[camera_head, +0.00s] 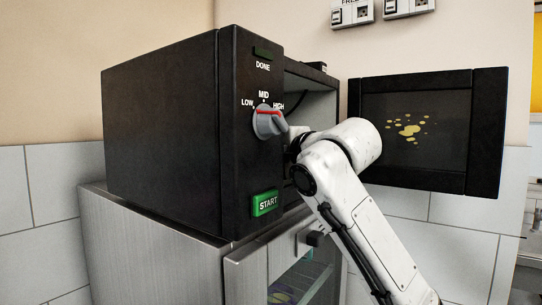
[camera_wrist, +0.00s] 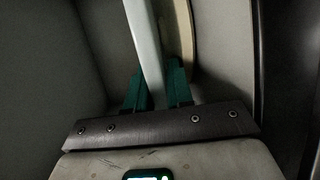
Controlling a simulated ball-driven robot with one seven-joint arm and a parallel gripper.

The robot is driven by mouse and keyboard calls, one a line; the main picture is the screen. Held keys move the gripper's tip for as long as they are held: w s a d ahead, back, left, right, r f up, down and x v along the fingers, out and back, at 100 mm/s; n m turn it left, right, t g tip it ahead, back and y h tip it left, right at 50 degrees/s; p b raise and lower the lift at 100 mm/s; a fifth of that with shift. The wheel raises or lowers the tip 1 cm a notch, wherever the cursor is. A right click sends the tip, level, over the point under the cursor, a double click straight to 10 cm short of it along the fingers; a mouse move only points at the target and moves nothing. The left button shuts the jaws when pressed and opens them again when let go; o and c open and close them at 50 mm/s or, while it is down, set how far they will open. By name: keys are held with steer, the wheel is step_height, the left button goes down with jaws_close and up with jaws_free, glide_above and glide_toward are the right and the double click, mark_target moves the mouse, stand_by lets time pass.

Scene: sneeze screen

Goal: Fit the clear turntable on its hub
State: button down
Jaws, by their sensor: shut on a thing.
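The black microwave (camera_head: 165,130) stands with its door swung open, and my arm reaches into its cavity. My gripper is hidden inside the microwave in the head view. In the wrist view its green fingers (camera_wrist: 156,76) are shut on a pale, narrow strip, which looks like the clear turntable (camera_wrist: 143,35) seen edge-on. The strip runs up from between the fingers to the top of the view. A beige curved edge (camera_wrist: 186,35) lies just right of it; I cannot tell what it belongs to. The hub cannot be made out in either view.
The open door (camera_head: 430,128), with yellow spots, stands right of my arm. The front panel has a grey dial (camera_head: 268,123) and a green START button (camera_head: 265,204). Grey cavity walls (camera_wrist: 225,50) surround my gripper closely. The microwave rests on a steel cabinet (camera_head: 160,245).

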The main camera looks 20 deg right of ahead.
steer(key=c, duration=0.9)
jaws_free()
steer(key=shift+f, duration=0.5)
steer(key=shift+r+b+v, duration=0.15)
steer(key=shift+v, duration=1.6)
steer(key=shift+r+b+v, duration=0.15)
steer(key=shift+v, duration=1.65)
